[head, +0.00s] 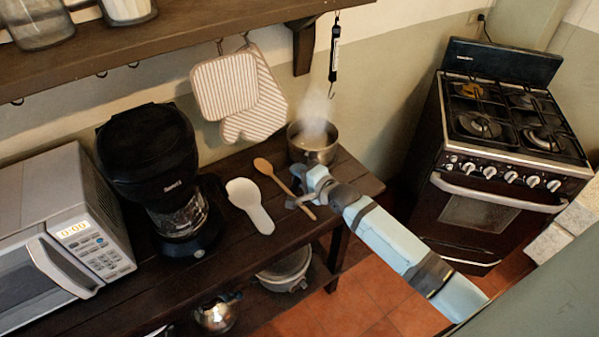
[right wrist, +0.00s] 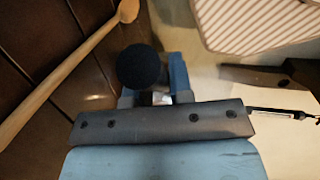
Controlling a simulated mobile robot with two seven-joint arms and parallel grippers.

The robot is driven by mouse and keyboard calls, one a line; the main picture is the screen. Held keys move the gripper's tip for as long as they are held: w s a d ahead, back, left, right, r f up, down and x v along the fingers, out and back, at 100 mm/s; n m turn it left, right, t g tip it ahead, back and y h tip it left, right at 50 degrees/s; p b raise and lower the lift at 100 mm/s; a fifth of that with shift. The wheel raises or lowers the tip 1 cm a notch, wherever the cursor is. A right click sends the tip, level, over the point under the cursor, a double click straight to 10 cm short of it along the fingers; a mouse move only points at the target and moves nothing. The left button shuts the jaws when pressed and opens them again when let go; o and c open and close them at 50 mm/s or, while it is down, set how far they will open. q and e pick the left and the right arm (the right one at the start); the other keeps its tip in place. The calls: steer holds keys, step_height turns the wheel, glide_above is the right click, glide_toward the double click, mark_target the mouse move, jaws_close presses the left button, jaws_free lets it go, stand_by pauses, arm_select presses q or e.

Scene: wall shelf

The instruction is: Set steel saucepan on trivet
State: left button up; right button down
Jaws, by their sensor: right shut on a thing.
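The steel saucepan (head: 313,151) is upright at the right end of the wooden counter, with steam rising from it. My right gripper (head: 298,184) is just in front of the saucepan and shut on its handle, which the gripper mostly hides in the head view. In the right wrist view a dark round end, seemingly of the handle (right wrist: 138,67), shows at the fingers (right wrist: 150,92). I cannot make out a trivet, nor tell whether the saucepan rests on the counter or is held just above it. My left gripper is not in view.
A wooden spoon (head: 283,185) and a white spoon rest (head: 249,204) lie left of my gripper. A black coffee maker (head: 150,165) and a microwave (head: 62,230) stand further left. Striped mitts (head: 226,84) hang behind, below a shelf (head: 190,48). A stove (head: 505,150) stands at right.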

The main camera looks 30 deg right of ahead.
steer(key=c, duration=1)
jaws_free()
steer(key=v, duration=1.2)
steer(key=s+a+f+n+g, duration=0.1)
steer(key=s+a+f+n, duration=0.3)
steer(key=s+n, duration=0.1)
steer(key=s+a+f+n+g, duration=0.1)
steer(key=s+a+f+n, duration=0.3)
steer(key=s+f+n, duration=0.1)
steer(key=s+a+f+n+g, duration=0.2)
steer(key=s+a+f+n, duration=0.2)
steer(key=n, duration=0.4)
steer(key=shift+s+a+f+b, duration=0.2)
steer(key=shift+s+a, duration=0.1)
steer(key=shift+s, duration=0.4)
steer(key=shift+s+a+f+b, duration=0.2)
steer(key=shift+s+a, duration=0.1)
steer(key=shift+s, duration=0.4)
